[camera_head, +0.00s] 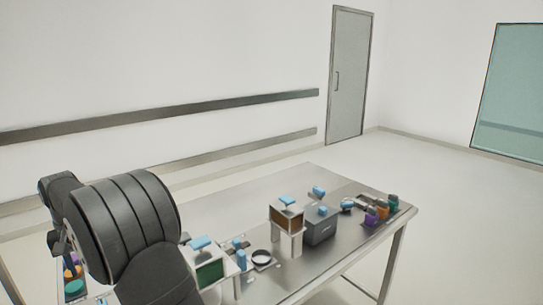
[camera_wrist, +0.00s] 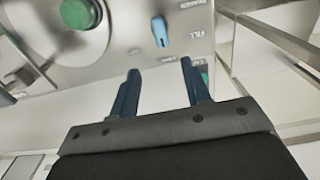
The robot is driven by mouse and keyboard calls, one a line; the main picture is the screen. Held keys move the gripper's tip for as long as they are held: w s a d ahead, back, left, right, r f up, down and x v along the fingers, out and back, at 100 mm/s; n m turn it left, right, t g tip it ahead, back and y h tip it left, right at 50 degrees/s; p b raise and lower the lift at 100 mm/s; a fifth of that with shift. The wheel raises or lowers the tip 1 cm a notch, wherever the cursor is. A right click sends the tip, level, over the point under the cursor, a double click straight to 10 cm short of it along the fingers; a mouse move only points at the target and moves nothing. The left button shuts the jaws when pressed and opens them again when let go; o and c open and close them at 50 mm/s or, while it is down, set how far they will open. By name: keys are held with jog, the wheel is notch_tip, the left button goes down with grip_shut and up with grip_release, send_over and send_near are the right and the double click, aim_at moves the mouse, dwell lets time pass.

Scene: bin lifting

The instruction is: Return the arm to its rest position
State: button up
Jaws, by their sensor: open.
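My gripper (camera_wrist: 160,85) shows in the wrist view, with its two dark blue fingers apart and nothing between them. Beyond the fingers is a pale metal panel (camera_wrist: 200,25) with a green round knob (camera_wrist: 80,13) and a light blue lever (camera_wrist: 160,30). I cannot tell how far the fingertips are from it. In the head view my black arm (camera_head: 120,225) rises at the lower left and hides part of the table. The gripper itself is not visible there.
A steel table (camera_head: 320,180) holds a box with a green front (camera_head: 210,273), a box with a brown front (camera_head: 287,219), a dark grey box (camera_head: 320,231), a black ring (camera_head: 262,257) and a tray with coloured items (camera_head: 382,209). The table's far edge is bare. Floor beyond is clear.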

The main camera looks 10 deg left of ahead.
aim_at(102, 304)
notch_tip(102, 304, down, 15)
jog(key=shift+f, duration=0.2)
jog(key=shift+r, duration=0.1)
dwell(0.4)
